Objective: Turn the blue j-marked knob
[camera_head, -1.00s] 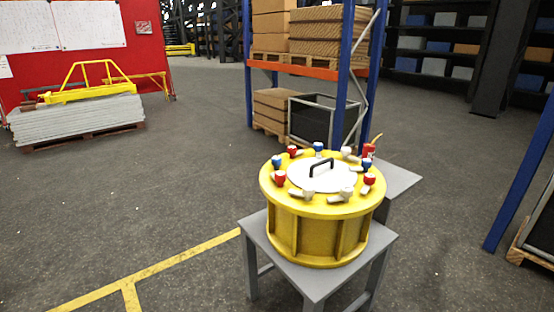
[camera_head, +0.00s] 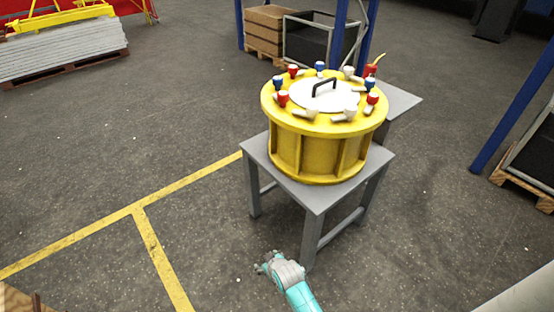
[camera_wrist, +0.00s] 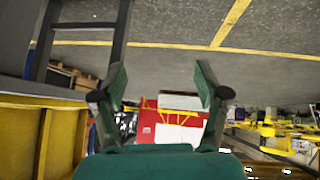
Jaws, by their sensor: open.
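A round yellow drum (camera_head: 318,150) has a ring of red, blue and white knobs around its white lid. Blue knobs show at the left (camera_head: 278,83), at the back (camera_head: 320,67) and at the right (camera_head: 370,86). Their markings are too small to read, so I cannot tell which is the j-marked one. My gripper (camera_head: 263,264) is low in front of the table, well apart from the knobs. In the wrist view its two green fingers (camera_wrist: 161,84) are spread with nothing between them. The drum's yellow side (camera_wrist: 45,130) shows at the left there; no knob is visible.
The drum stands on a grey table (camera_head: 318,198), with a second grey surface (camera_head: 400,102) behind it. A black lid handle (camera_head: 324,86) rises among the knobs. A rack post (camera_head: 512,95) stands at the right. The floor left of the table is clear.

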